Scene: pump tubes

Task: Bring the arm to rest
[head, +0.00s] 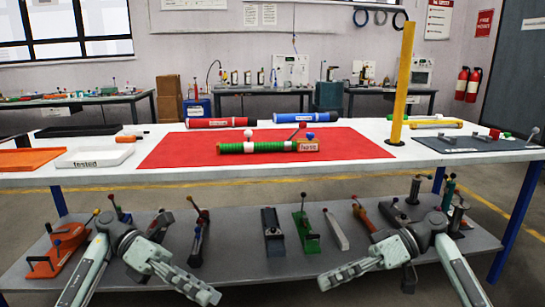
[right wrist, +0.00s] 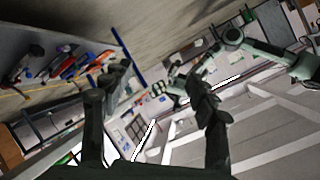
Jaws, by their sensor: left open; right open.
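In the head view my left gripper (head: 185,284) hangs low in front of the table's lower shelf, empty and open. My right gripper (head: 350,272) is also low in front of the shelf, to the right, pointing left and empty. In the right wrist view the right gripper's two dark fingers (right wrist: 155,115) stand wide apart with nothing between them. On the table a green tube with white bands (head: 250,147) lies on the red mat (head: 175,155), with a brown labelled end at its right. Both grippers are apart from the table top.
The white table (head: 110,177) also bears a white "tested" tray (head: 95,157), an orange tray (head: 30,160), a yellow post (head: 401,85), a red tube (head: 217,123), a blue tube (head: 314,117) and a dark grey mat (head: 455,146). Several tools lie on the lower shelf (head: 240,265).

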